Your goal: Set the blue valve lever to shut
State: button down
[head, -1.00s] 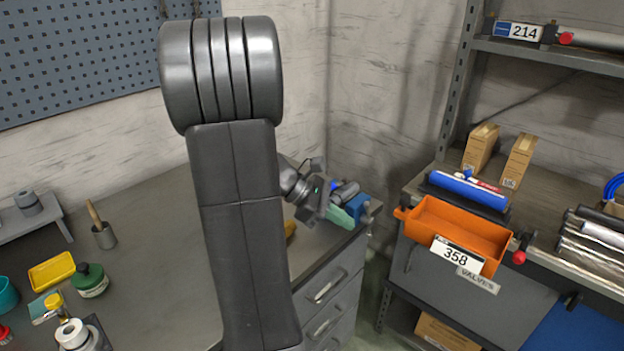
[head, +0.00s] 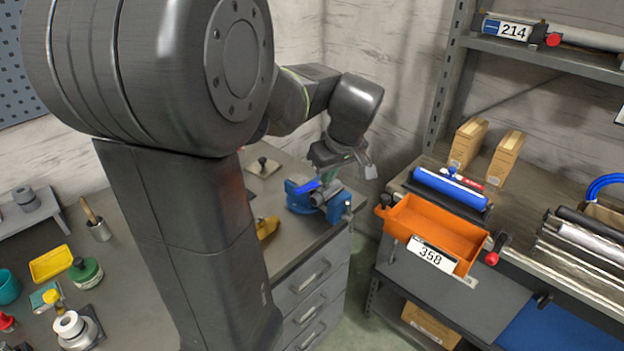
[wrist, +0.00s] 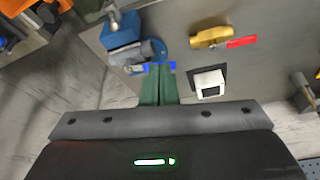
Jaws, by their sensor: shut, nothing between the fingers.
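A blue valve lever (head: 307,186) sits on a grey cylindrical valve body (head: 327,192) held at the blue vise (head: 298,204) near the bench corner. In the wrist view the lever (wrist: 150,67) lies crosswise at the tips of my green fingers, beside the grey body (wrist: 141,52) and the vise (wrist: 122,32). My gripper (wrist: 159,72) is shut and empty, and the fingers partly cover the lever. I cannot tell whether they touch it. In the head view my gripper (head: 330,174) points down just above the valve.
A yellow valve (wrist: 208,38) with a red lever (wrist: 242,42) lies on the bench near a white-topped block (wrist: 209,83). An orange bin (head: 435,228) stands on the shelf to the right, across a gap. My arm hides part of the bench.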

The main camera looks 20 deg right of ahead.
aim_at(313, 185)
jog(key=w+f+p, duration=0.2)
jog(key=w+f, duration=0.5)
jog(key=f, duration=0.2)
jog(key=shift+w+a, duration=0.15)
jog(key=shift+a, duration=0.3)
